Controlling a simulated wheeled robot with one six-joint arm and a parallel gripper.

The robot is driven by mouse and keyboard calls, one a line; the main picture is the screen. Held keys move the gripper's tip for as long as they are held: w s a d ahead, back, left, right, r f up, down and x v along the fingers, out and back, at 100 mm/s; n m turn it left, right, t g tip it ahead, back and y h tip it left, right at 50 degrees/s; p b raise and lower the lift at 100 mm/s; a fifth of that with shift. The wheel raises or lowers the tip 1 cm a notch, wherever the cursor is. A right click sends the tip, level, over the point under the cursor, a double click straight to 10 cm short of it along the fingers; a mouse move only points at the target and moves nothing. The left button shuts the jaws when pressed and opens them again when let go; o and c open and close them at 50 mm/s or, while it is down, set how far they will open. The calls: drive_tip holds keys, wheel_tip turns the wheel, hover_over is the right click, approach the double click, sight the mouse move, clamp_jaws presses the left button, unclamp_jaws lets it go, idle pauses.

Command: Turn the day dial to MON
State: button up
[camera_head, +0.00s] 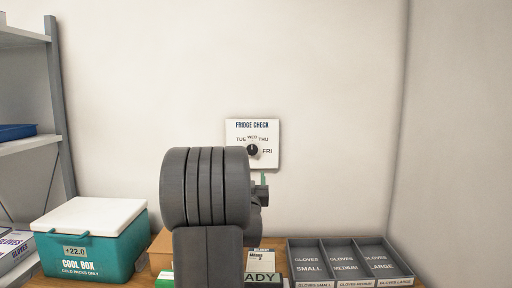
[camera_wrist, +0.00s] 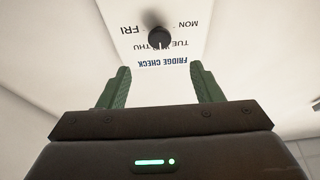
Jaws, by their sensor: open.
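The white FRIDGE CHECK panel (camera_head: 270,128) is on the back wall, with a round black day dial (camera_head: 252,150) on it. TUE, WED, THU and FRI show around the dial; my arm hides the MON side. A small pale mark on the dial seems to point up near WED, but it is too small to be sure. In the wrist view the panel (camera_wrist: 125,12) is upside down, with MON readable beside the dial (camera_wrist: 159,38). My gripper (camera_wrist: 160,66) is open and empty, its green fingers apart, with the dial beyond the tips and roughly centred between them.
A teal cool box (camera_head: 95,255) with a white lid stands on the left of the wooden counter. A grey glove tray (camera_head: 320,262) with three compartments is on the right. Grey shelving (camera_head: 55,100) is at far left. The wall around the panel is clear.

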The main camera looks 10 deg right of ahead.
sight(252, 150)
drive_tip(key=p+x, duration=0.1)
drive_tip(key=x, duration=0.3)
drive_tip(key=p+x, duration=0.2)
drive_tip(key=x, duration=0.3)
drive_tip(key=p+x, duration=0.1)
drive_tip(key=x, duration=0.4)
drive_tip(key=shift+s+r+p, duration=0.1)
drive_tip(key=shift+r+p, duration=0.3)
drive_tip(key=c, duration=0.9)
drive_tip(key=shift+f+n+b, duration=0.1)
drive_tip(key=shift+n+b, duration=0.2)
drive_tip(key=shift+b, duration=0.2)
